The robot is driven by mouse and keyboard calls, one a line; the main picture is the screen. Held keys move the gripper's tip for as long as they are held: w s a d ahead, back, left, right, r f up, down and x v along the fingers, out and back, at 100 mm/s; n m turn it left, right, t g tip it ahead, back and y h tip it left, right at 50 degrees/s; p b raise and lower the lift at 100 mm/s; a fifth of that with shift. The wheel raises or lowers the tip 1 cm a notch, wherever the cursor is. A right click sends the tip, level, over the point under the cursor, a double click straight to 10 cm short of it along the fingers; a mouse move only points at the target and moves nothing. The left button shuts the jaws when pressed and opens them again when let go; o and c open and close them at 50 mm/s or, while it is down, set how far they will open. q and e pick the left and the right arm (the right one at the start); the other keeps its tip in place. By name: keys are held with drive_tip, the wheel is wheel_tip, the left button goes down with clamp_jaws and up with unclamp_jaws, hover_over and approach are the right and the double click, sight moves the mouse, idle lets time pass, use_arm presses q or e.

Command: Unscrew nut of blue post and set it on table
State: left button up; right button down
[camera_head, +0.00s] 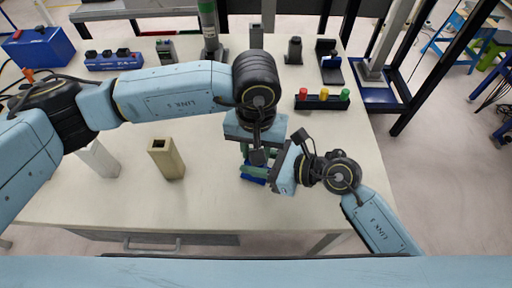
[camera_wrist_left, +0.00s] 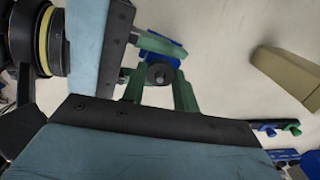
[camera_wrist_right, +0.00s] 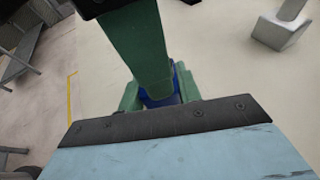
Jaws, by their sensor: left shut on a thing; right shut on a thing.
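The blue post (camera_head: 253,179) is at the front middle of the table and mostly hidden by my grippers. My right gripper (camera_head: 255,171) is shut on it from the right, low down. In the right wrist view the blue post (camera_wrist_right: 160,97) shows between the green fingers. My left gripper (camera_head: 254,152) comes down from above, directly over the right one. In the left wrist view its green fingers (camera_wrist_left: 160,92) close around a dark round nut (camera_wrist_left: 160,75) at the top of the post. I cannot tell how far the nut is on its thread.
A tan square block (camera_head: 166,160) and a white block (camera_head: 98,158) stand left on the table (camera_head: 215,205). A black holder with red, yellow and green knobs (camera_head: 322,99) lies at the right rear. The table's front middle-left is clear.

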use_arm(q)
drive_tip(key=shift+n, duration=0.6)
drive_tip(key=o, duration=1.1)
drive_tip(key=shift+r, duration=0.1)
wheel_tip(320, 180, up, 4)
drive_tip(key=shift+r, duration=0.2)
drive_tip(key=shift+c, duration=0.5)
wheel_tip(320, 180, up, 3)
drive_tip(key=m, duration=0.3)
wheel_tip(320, 180, down, 8)
drive_tip(key=shift+r, duration=0.2)
